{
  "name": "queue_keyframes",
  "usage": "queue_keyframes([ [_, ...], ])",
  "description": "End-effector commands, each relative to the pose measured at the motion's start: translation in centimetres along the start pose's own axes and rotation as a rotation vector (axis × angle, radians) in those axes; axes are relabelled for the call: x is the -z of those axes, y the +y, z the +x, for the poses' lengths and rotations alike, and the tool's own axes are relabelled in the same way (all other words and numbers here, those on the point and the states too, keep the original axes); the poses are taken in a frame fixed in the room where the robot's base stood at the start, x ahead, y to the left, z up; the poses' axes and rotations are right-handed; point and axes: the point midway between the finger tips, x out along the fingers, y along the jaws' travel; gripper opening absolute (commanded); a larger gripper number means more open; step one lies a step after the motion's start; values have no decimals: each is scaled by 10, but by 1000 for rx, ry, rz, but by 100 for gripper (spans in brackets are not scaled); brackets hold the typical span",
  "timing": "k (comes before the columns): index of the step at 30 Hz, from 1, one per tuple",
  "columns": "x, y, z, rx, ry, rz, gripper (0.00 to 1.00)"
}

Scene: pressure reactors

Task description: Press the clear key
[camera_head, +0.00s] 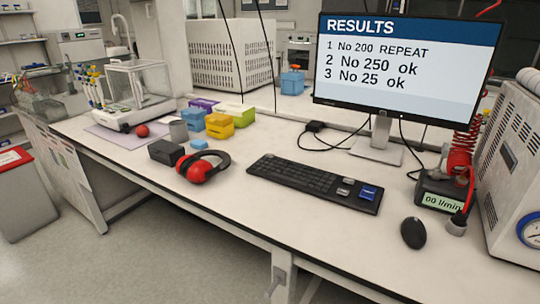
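A black keyboard (295,176) lies on the white bench in front of the monitor. At its right end are two small pale keys (345,186) and a larger blue key (368,192). Their labels are too small to read, so I cannot tell which one is the clear key. The monitor (405,62) shows "RESULTS" with three lines: "1 No 200 REPEAT", "2 No 250 ok" and "3 No 25 ok". My gripper is not in view.
A black mouse (413,233) lies right of the keyboard. Red ear defenders (202,167) lie to its left. A flow meter (440,195) with a red coiled hose and a grey perforated cabinet (515,160) stand at right.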

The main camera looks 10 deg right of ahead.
Motion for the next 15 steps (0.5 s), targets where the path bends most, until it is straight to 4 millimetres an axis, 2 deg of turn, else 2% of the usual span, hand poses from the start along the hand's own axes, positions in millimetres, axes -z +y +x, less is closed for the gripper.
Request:
queue_keyframes([
  [2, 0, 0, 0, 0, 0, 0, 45],
  [15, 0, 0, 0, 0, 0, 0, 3],
])
